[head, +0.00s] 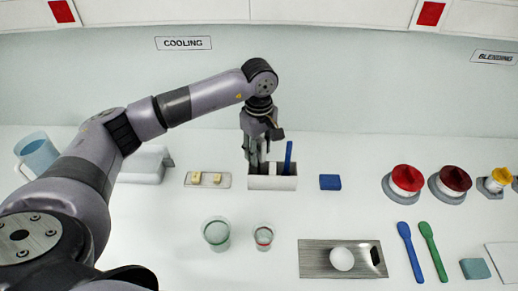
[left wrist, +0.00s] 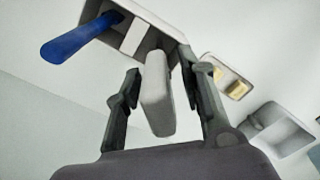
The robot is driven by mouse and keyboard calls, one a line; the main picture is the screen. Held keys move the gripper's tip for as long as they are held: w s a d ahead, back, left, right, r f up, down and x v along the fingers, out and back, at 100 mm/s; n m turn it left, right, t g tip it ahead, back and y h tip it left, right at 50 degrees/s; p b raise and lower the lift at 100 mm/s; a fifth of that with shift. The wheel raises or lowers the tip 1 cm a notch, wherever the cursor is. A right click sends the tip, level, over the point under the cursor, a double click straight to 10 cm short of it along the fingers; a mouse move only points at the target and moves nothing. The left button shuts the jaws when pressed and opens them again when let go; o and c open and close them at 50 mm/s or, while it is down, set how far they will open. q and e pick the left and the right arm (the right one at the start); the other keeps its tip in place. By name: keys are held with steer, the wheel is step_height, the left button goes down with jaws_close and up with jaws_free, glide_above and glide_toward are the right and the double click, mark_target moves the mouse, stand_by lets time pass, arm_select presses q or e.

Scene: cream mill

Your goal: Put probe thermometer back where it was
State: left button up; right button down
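The white two-slot holder (head: 272,184) stands on the counter below the COOLING sign; it also shows in the left wrist view (left wrist: 133,37). A grey, flat, rounded handle (left wrist: 157,95), apparently the probe thermometer, stands in one slot. A blue handle (head: 288,157) leans in the other slot, and it shows in the left wrist view (left wrist: 80,38). My left gripper (head: 257,160) points down over the holder's left slot. In the left wrist view its fingers (left wrist: 165,95) are spread on either side of the grey handle, with gaps visible. The thermometer's lower part is hidden in the holder. My right gripper is not in view.
A small tray with yellowish pieces (head: 208,186) lies left of the holder, a blue block (head: 330,182) right. A green-tinted beaker (head: 216,234), a smaller glass (head: 263,238) and a metal plate (head: 318,262) with a white round item stand in front. Red-topped pots (head: 406,180) stand right.

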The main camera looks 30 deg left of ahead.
arm_select(q)
steer(key=shift+r, duration=0.1)
steer(key=shift+r, duration=0.15)
step_height(320, 180, up, 11)
steer(key=b, duration=0.3)
steer(key=shift+f+b, duration=0.2)
steer(key=shift+b, duration=0.2)
steer(key=shift+r, duration=0.6)
